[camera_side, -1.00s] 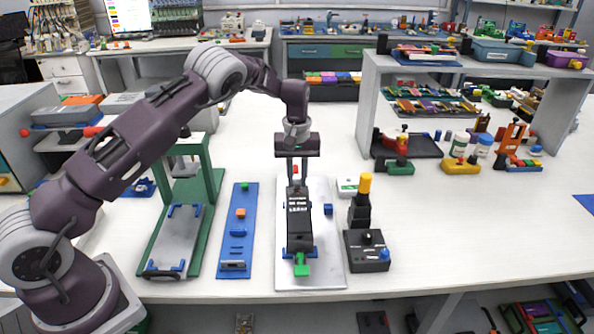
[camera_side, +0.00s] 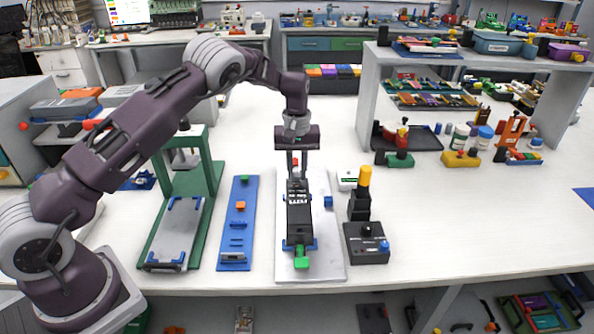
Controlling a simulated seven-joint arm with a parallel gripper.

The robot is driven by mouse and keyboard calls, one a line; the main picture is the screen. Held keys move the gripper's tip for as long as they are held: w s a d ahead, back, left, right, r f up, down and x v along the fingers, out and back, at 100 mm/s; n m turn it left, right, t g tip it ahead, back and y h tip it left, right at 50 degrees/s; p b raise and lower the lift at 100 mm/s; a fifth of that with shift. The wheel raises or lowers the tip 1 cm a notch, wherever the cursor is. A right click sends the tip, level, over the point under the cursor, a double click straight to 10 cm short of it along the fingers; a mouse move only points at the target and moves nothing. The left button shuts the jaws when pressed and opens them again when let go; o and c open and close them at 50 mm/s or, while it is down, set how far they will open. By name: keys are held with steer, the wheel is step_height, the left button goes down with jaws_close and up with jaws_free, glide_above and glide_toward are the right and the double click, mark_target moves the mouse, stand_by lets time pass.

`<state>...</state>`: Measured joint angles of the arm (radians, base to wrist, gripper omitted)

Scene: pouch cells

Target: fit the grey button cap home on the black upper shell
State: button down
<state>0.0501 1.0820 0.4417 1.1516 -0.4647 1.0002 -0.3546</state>
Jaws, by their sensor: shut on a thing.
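The black upper shell (camera_side: 299,213) lies lengthwise in a holder on a pale plate (camera_side: 323,262), with blue stops around it and a green clamp (camera_side: 301,257) at its near end. White markings show on its top. My gripper (camera_side: 297,174) points down over the far end of the shell, its fingers close together at or just above the surface. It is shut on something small. The grey button cap cannot be made out; the fingers hide what is between them. Whether it touches the shell cannot be told.
A blue strip (camera_side: 238,247) with an orange block (camera_side: 240,206) lies left of the plate. A green frame (camera_side: 215,178) stands farther left. Right of the plate are a black control box (camera_side: 367,246) and a yellow-topped black tower (camera_side: 364,178).

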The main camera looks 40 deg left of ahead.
mark_target(297, 174)
steer(key=shift+f, duration=0.8)
stand_by(0.4)
steer(key=c, duration=1.2)
jaws_free()
step_height(297, 174, up, 7)
